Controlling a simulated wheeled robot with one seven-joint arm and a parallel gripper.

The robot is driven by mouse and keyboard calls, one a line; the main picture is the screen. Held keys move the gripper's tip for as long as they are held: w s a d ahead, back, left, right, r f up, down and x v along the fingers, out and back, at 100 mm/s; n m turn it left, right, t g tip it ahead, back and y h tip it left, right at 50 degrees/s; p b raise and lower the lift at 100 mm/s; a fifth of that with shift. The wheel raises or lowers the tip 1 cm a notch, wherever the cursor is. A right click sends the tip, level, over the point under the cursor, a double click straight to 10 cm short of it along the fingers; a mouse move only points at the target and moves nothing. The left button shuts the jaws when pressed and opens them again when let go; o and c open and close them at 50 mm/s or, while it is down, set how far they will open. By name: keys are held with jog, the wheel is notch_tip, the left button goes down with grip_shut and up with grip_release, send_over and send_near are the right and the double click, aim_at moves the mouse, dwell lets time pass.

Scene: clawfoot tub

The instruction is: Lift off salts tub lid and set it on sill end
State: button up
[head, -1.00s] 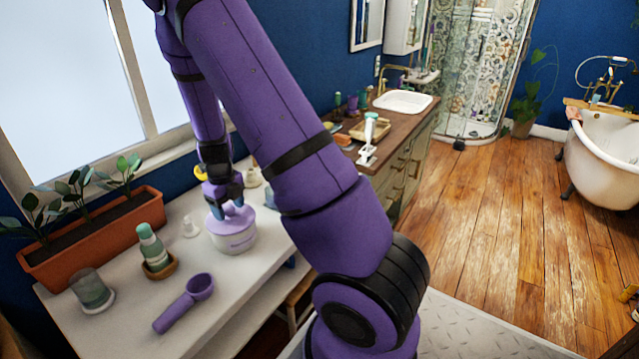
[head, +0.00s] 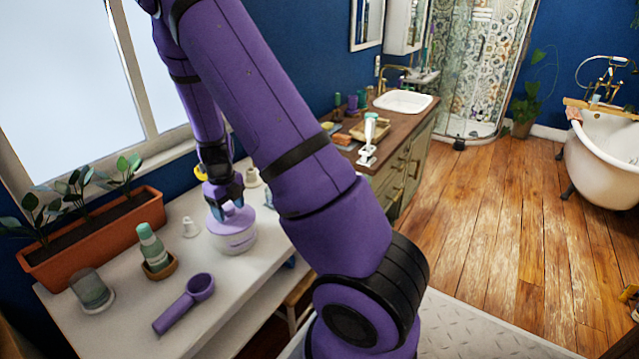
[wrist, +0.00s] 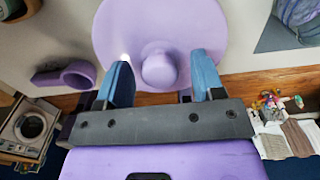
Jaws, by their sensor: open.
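The salts tub (head: 237,243) is a white round tub on the pale sill, with a purple lid (head: 239,220) on top. In the wrist view the lid (wrist: 200,25) is a purple disc with a round knob (wrist: 158,70) in its middle. My gripper (head: 230,208) points down at the lid. In the wrist view my gripper (wrist: 161,72) is open, with one blue finger on each side of the knob and a gap to each. I cannot tell the exact height of the fingertips over the lid. The lid sits on the tub.
On the sill (head: 130,312) are a purple scoop (head: 185,303), a glass jar (head: 91,289), a green bottle (head: 152,246) in a wooden dish, and a small white item (head: 190,227). A terracotta planter (head: 95,240) lines the window. The sill's near left part has bare room.

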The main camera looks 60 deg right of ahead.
grip_shut()
jog(key=shift+r, duration=0.4)
dwell(0.6)
jog(key=shift+r, duration=2)
